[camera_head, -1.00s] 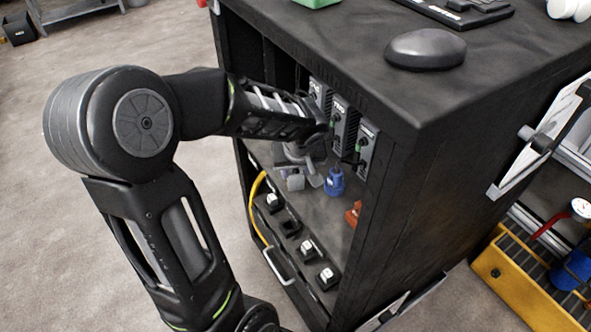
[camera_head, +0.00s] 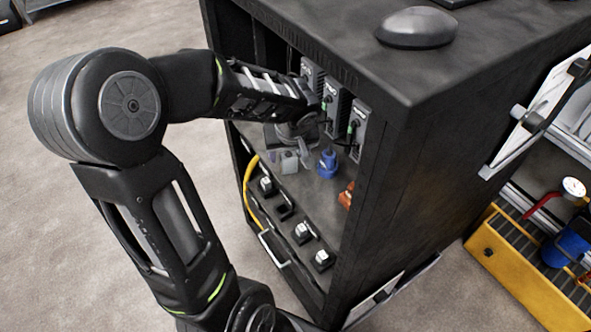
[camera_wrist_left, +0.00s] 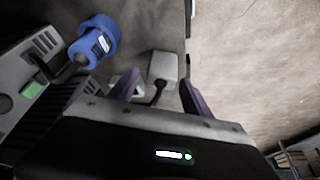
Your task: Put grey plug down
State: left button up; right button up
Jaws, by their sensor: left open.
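The grey plug (camera_head: 289,161) is on the cabinet's upper inner shelf, at the left of the blue plug (camera_head: 327,163). The left wrist view shows the grey plug (camera_wrist_left: 163,68) between and a little beyond my purple-tipped fingers, with a dark cable running back toward the gripper. My left gripper (camera_wrist_left: 159,84) is open around the plug's near end, with gaps visible at its sides. In the head view my left gripper (camera_head: 288,142) reaches into the cabinet, partly hidden by its own wrist. Whether the plug rests fully on the shelf cannot be told. My right gripper is out of view.
The black cabinet (camera_head: 418,175) has its side wall and top close to my left arm. Grey modules (camera_head: 335,105) stand right of the gripper. An orange plug (camera_head: 346,195) lies further right. Black sockets (camera_head: 302,233) and a yellow cable (camera_head: 248,190) are below.

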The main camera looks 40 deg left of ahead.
aim_at(289, 153)
pick_arm(q)
jog(key=v, duration=0.5)
jog(key=shift+w+p, duration=0.1)
jog(key=shift+p, duration=0.2)
jog(key=s+d+b, duration=0.1)
jog(key=s+d, duration=0.6)
jog(key=d, duration=0.2)
jog(key=shift+s+d, duration=0.25)
jog(key=shift+s, duration=0.05)
jog(key=shift+s+f, duration=0.1)
